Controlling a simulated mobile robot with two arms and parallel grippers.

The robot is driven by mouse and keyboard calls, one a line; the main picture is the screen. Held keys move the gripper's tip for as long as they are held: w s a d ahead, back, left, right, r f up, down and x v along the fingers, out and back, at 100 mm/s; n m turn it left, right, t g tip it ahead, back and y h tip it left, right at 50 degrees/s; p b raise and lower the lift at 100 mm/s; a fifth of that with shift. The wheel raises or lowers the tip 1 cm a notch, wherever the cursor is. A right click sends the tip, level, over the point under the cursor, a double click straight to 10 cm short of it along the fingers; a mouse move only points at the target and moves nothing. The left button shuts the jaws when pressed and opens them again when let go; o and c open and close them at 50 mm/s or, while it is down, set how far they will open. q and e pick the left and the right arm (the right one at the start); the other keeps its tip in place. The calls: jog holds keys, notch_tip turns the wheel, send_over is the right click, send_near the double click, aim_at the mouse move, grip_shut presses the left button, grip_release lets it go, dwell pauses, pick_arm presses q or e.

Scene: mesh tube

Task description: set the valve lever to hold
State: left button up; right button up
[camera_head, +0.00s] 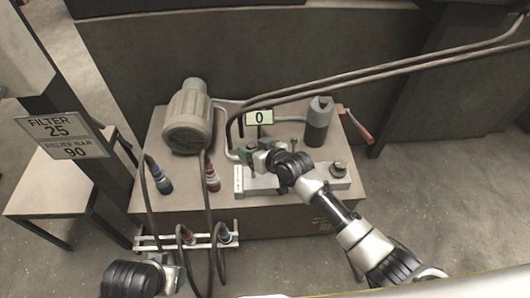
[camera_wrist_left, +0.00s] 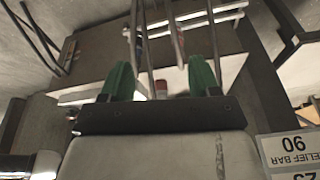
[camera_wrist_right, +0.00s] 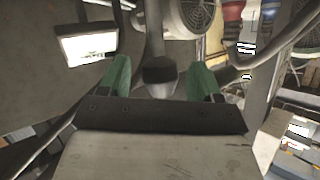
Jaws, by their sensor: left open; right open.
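In the right wrist view, a dark round knob (camera_wrist_right: 160,72) on a grey stem, which looks like the valve lever, stands between the green fingertips of my right gripper (camera_wrist_right: 160,85). The fingers are apart, one on each side of it; I cannot tell whether either touches it. In the head view my right gripper (camera_head: 256,149) is over the valve block (camera_head: 262,186) and hides most of the lever. A small sign reading 0 (camera_head: 259,118) stands just behind. My left gripper (camera_wrist_left: 160,85) is open and empty, low at the front left in the head view (camera_head: 176,277).
A grey motor (camera_head: 188,118) stands on the bench top (camera_head: 300,150), left of the valve block. A dark cylinder (camera_head: 319,121) and a red-handled crank (camera_head: 356,127) are to the right. Hoses with blue and red couplings (camera_head: 212,178) hang in front. A FILTER 25 sign (camera_head: 50,127) is at left.

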pick_arm(q)
notch_tip(320, 180, down, 11)
jog(key=p, duration=0.2)
jog(key=shift+w+r+g+p, duration=0.2)
jog(key=shift+g+p, duration=0.1)
jog(key=shift+p, duration=0.05)
pick_arm(e)
jog(key=v, duration=1)
pick_arm(q)
jog(key=shift+d, duration=0.1)
